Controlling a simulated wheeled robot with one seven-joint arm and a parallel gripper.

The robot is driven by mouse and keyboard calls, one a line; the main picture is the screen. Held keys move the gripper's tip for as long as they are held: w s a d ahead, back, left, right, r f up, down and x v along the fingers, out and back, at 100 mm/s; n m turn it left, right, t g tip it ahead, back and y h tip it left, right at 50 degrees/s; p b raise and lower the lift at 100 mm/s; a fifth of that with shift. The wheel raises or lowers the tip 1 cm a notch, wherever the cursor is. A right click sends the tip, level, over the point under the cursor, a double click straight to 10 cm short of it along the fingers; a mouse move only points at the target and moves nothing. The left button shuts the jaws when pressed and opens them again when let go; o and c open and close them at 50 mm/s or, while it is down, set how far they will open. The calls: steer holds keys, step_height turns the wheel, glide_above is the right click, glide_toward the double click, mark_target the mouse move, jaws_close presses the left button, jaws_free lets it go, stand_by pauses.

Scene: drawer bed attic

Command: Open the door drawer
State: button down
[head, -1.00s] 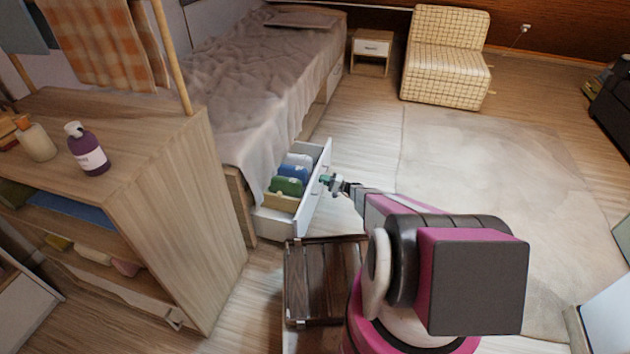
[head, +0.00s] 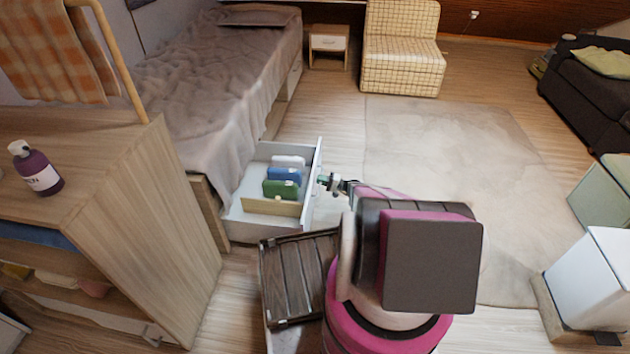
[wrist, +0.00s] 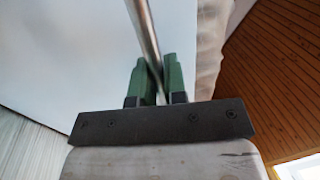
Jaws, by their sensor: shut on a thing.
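The white drawer (head: 268,226) under the bed stands pulled out over the floor. Inside it are a green item (head: 279,189), a blue item (head: 284,175), a white item (head: 288,161) and a wooden divider (head: 270,207). My gripper (head: 327,183) is at the outer side of the drawer's front panel. In the wrist view, the green fingers of my gripper (wrist: 152,82) are shut on a thin metal bar handle (wrist: 146,32), with the white drawer front (wrist: 75,45) behind it.
The bed (head: 205,85) stands behind the drawer. A wooden shelf unit (head: 150,220) with a purple bottle (head: 36,170) is at the left. A dark slatted wooden box (head: 297,275) is close in front of the drawer. The rug (head: 450,160) at the right is clear.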

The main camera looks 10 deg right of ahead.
steer(key=shift+s+d, duration=0.15)
steer(key=shift+d, duration=0.2)
steer(key=c, duration=1.2)
jaws_free()
steer(key=v, duration=1)
steer(key=shift+s+d+f, duration=0.1)
steer(key=shift+d+f, duration=0.05)
steer(key=shift+d, duration=0.2)
